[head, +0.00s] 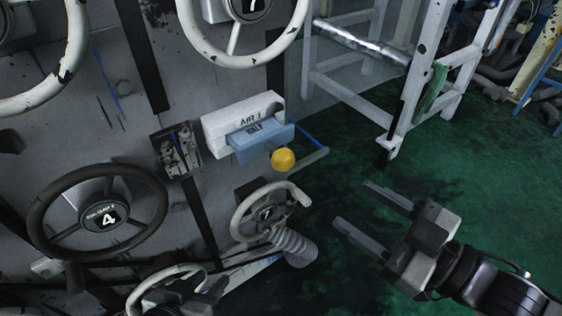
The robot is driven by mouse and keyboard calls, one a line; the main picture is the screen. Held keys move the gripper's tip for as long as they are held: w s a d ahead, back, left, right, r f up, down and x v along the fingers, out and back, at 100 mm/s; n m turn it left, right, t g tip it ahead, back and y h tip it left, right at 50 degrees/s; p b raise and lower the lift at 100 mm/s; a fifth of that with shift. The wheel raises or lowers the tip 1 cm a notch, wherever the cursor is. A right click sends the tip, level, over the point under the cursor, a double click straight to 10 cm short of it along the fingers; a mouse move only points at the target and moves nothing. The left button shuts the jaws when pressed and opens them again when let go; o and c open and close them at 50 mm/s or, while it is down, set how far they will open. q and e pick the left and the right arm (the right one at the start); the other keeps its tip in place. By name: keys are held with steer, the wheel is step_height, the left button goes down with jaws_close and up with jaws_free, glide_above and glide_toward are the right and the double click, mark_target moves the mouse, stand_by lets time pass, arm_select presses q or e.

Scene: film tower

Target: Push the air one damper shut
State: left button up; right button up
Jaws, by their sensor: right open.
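The air one damper is a white box (228,121) marked "AIR 1" on the grey panel. A blue slide (252,143) with a small label that I cannot read surely projects from its front. A yellow ball knob (283,159) shows at the slide's lower right. My right gripper (357,207) is open and empty, to the right of and below the knob in the picture, with a clear gap. Its fingers point up and left, towards the damper. My left gripper is not in view.
A pale handwheel marked 7 (240,218) sits below the damper, with a ribbed grey handle (294,246). A dark handwheel marked 4 (39,207) is at left. Large white handwheels (187,28) are above. A white frame (410,95) stands behind on open green floor (480,170).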

mark_target(292, 165)
steer(key=b+x, duration=0.1)
steer(key=x, duration=1.3)
steer(key=shift+w+a, duration=0.2)
steer(key=shift+a, duration=0.05)
steer(key=shift+w+a, duration=0.3)
steer(key=shift+a, duration=0.05)
arm_select(q)
steer(key=shift+d+f+g, duration=0.15)
steer(key=shift+f, duration=0.4)
steer(key=shift+d+f+g, duration=0.15)
steer(key=shift+f, duration=0.35)
